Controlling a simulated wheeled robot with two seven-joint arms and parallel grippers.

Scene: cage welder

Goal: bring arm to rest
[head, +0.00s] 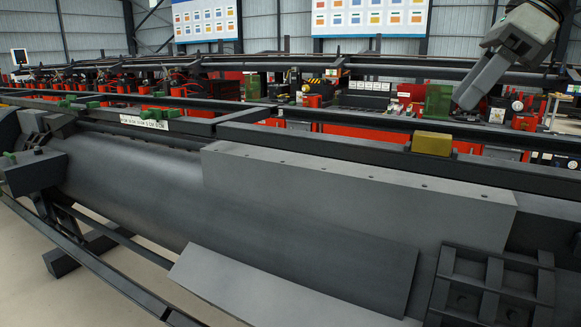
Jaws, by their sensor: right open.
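My right gripper (478,82) is at the upper right of the head view, on my grey arm that comes in from the top right corner. One long grey finger points down and to the left; the other finger is hard to make out. The gripper is open and I see nothing held in it. It shows above and beyond the grey machine, in front of the red machinery behind. My left gripper is not in view.
A large grey machine with a rounded drum (150,185) and a long light-grey box (350,190) fills the foreground. A yellow block (432,143) sits on its dark rail. A green panel (438,101) shows close to my right gripper. Bare floor (25,260) shows at lower left.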

